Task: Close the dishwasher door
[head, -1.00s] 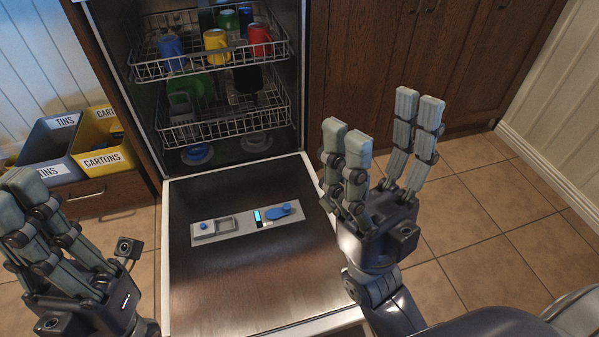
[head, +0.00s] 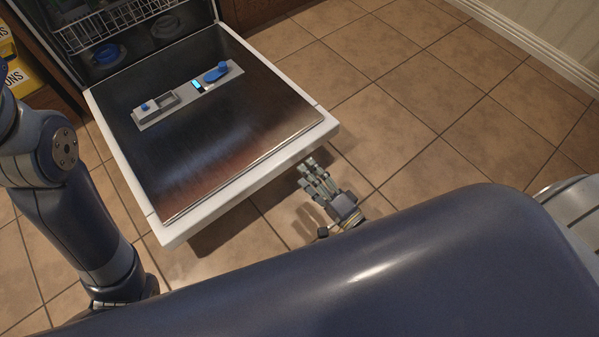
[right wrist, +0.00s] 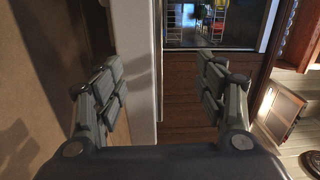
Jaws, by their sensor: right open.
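The dishwasher door (head: 215,130) is folded down flat and open in the head view, with its pale front edge (head: 250,184) towards me. My right gripper (head: 312,170) is low beside the front right corner of the door, its fingers pointing towards that edge. In the right wrist view its open fingers (right wrist: 163,67) stand apart with nothing gripped. A pale upright strip (right wrist: 145,60), apparently the door's edge, shows between them; I cannot tell whether they touch it. My left gripper is outside the frames; only my left arm shows.
The lower rack (head: 105,22) is inside the dishwasher at the upper left. A blue round item (head: 104,54) lies below it. Tiled floor (head: 400,90) is clear right of the door.

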